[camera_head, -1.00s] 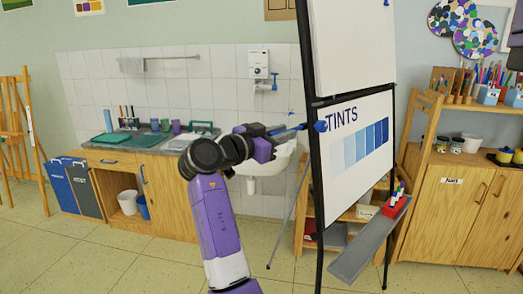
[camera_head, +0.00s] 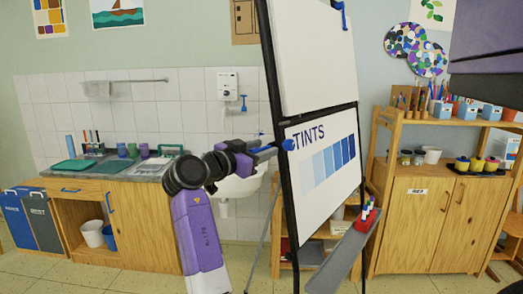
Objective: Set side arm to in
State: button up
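The flipchart stand (camera_head: 274,98) with its black frame is right of centre. Its white sheet reads TINTS above a row of blue swatches. A blue knob (camera_head: 288,145) sits at the left upright, and a blue piece (camera_head: 343,18) is at the top right edge. I cannot tell for sure which blue part belongs to the side arm. My gripper (camera_head: 266,150) points right, its tips close to the left blue knob. Contact is unclear, and the fingers are too small to tell open from shut.
A grey tray (camera_head: 334,262) juts from the stand's base, with a red holder of markers (camera_head: 367,215) at it. A white sink (camera_head: 239,186) is behind my arm. A wooden cabinet (camera_head: 419,232) stands right. Open floor shows at the lower left.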

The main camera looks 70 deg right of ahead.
jog(key=shift+a, duration=0.1)
jog(key=b+v, duration=0.1)
jog(key=v, duration=0.6)
jog(key=shift+w+a+b, duration=0.15)
jog(key=shift+a+b, duration=0.15)
jog(key=shift+b, duration=0.05)
